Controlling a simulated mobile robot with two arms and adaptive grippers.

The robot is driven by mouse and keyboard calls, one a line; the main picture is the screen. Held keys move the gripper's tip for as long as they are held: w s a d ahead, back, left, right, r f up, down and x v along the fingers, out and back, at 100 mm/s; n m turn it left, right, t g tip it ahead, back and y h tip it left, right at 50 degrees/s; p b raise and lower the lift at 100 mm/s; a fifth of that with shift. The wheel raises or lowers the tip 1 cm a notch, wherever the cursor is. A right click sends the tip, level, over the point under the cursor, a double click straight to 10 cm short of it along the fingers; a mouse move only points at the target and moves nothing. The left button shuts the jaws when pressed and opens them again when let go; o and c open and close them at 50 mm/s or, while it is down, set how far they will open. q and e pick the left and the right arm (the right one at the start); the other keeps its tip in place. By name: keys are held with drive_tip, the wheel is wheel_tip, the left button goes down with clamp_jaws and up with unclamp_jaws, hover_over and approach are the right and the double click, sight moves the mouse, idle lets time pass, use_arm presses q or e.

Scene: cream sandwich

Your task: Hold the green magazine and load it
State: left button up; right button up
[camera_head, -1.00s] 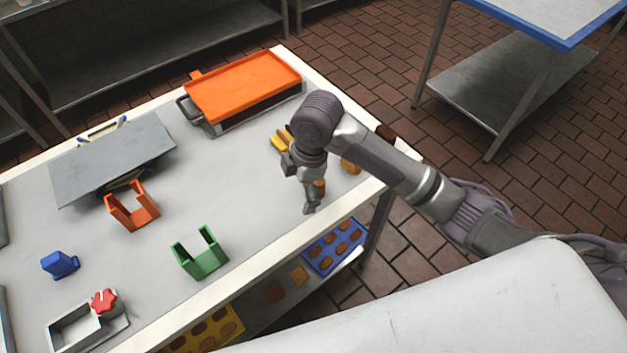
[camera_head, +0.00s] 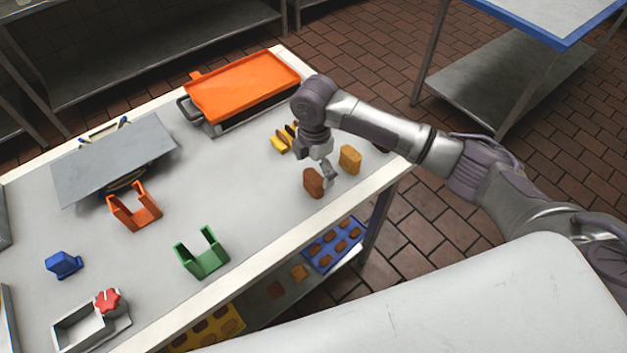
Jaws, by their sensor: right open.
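The green magazine (camera_head: 203,262) stands upright on the table, left of centre near the front edge, and looks empty. An orange magazine (camera_head: 134,212) of like shape stands behind it to the left. My right gripper (camera_head: 322,172) is open above the right part of the table, just beside a brown bread-like piece (camera_head: 313,183). I cannot tell whether a finger touches that piece. A tan piece (camera_head: 350,159) stands to the right of the gripper. My left gripper is not in view.
A yellow holder (camera_head: 284,141) is partly behind my right arm. An orange-lidded press (camera_head: 243,86) stands at the back. A grey tilted plate (camera_head: 115,160), a blue block (camera_head: 63,264) and a metal box with a red knob (camera_head: 107,300) are at left. The table's middle is clear.

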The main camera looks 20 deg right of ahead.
sight(314, 176)
drive_tip(key=shift+s+a+f, duration=0.1)
drive_tip(key=shift+s+f, duration=0.1)
drive_tip(key=shift+f, duration=0.2)
drive_tip(key=f, duration=0.1)
drive_tip(key=f+p, duration=0.1)
drive_tip(key=f, duration=0.1)
drive_tip(key=shift+s+a+f+p, duration=0.1)
drive_tip(key=shift+s+f+p, duration=0.15)
drive_tip(key=shift+f+p, duration=0.05)
drive_tip(key=shift+f, duration=0.35)
drive_tip(key=shift+c, duration=0.3)
drive_tip(key=c, duration=1.2)
drive_tip(key=shift+w+r, duration=0.1)
drive_tip(key=shift+r, duration=0.05)
